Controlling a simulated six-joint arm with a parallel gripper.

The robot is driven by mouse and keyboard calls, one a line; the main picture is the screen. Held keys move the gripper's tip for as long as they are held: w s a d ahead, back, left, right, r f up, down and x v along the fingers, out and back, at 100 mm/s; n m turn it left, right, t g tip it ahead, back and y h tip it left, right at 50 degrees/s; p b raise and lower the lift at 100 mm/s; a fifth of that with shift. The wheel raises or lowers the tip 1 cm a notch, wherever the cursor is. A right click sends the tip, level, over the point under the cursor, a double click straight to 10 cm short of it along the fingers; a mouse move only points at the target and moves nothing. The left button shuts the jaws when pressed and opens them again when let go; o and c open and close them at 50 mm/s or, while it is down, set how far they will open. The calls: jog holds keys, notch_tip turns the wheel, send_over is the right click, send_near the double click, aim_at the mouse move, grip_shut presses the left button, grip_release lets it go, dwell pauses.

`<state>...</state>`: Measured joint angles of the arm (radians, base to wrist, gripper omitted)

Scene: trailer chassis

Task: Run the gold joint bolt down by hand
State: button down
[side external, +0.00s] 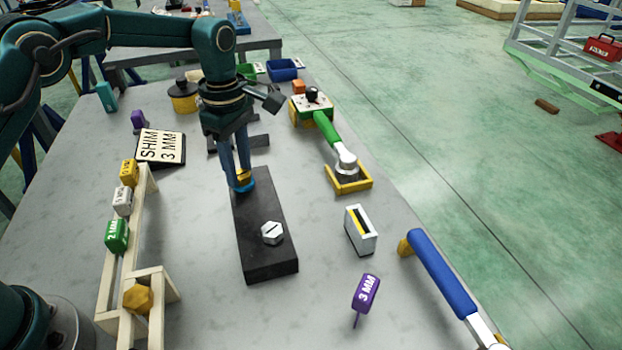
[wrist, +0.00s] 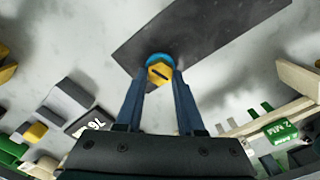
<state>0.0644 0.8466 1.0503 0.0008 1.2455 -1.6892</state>
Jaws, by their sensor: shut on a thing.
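The gold joint bolt (side external: 244,177) stands upright near the far end of a dark plate (side external: 266,258). A blue ring (side external: 243,187) lies under its head. In the wrist view the bolt's gold hex head (wrist: 159,72) has a dark slot, with the blue ring (wrist: 160,58) beyond it. My gripper (side external: 242,178) points down at the bolt. In the wrist view its two blue fingers (wrist: 160,76) close on either side of the head. How far the bolt sits in the plate is hidden. A silver slotted bolt (side external: 272,232) sits nearer on the same plate.
A wooden rack (side external: 134,245) with labelled tags and another gold hex piece (side external: 138,298) stands left. A shim sign (side external: 161,147) lies behind it. On the right are a green-handled tool (side external: 326,128), a grey block (side external: 360,230), a purple 3 MM tag (side external: 366,292) and a blue-handled wrench (side external: 443,273).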

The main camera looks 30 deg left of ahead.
jog(key=m, duration=0.4)
jog(key=shift+w+r+m, duration=0.1)
jog(key=shift+r+m, duration=0.05)
jog(key=shift+m, duration=0.15)
jog(key=m, duration=0.4)
jog(key=shift+d+m, duration=0.1)
jog(key=shift+m, duration=0.2)
jog(key=m, duration=0.4)
jog(key=shift+w+m, duration=0.1)
jog(key=shift+m, duration=0.2)
jog(key=m, duration=0.4)
jog(key=shift+d, duration=0.15)
jog(key=m, duration=0.7)
jog(key=shift+d+m, duration=0.1)
jog(key=shift+m, duration=0.3)
jog(key=m, duration=0.4)
jog(key=shift+d, duration=0.1)
jog(key=shift+m, duration=1.8)
